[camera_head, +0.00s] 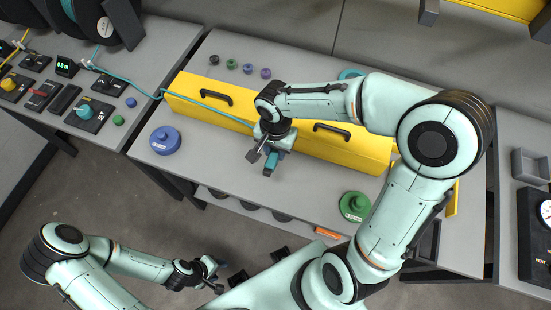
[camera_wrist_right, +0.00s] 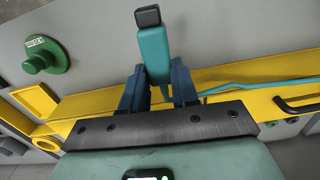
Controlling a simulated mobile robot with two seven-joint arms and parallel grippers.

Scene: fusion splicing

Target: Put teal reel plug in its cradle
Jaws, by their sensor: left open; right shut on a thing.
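The teal reel plug (camera_head: 270,164) is a slim teal block with a dark tip, held at the front side of the yellow housing. My right gripper (camera_head: 265,152) is shut on it. In the right wrist view the teal plug (camera_wrist_right: 154,55) stands between the two dark blue fingers (camera_wrist_right: 158,88), its black end pointing away. A teal cable (camera_head: 205,90) runs from the left table across the yellow housing towards the gripper. I cannot make out the plug's cradle for certain. My left gripper (camera_head: 214,276) is open and empty, low at the left, away from the table.
A long yellow housing (camera_head: 350,150) with black handles lies along the middle table. A blue spool (camera_head: 165,140) stands at its left, a green spool (camera_head: 355,206) at its right front. Several small knobs (camera_head: 248,69) line the back. The table front between the spools is mostly clear.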

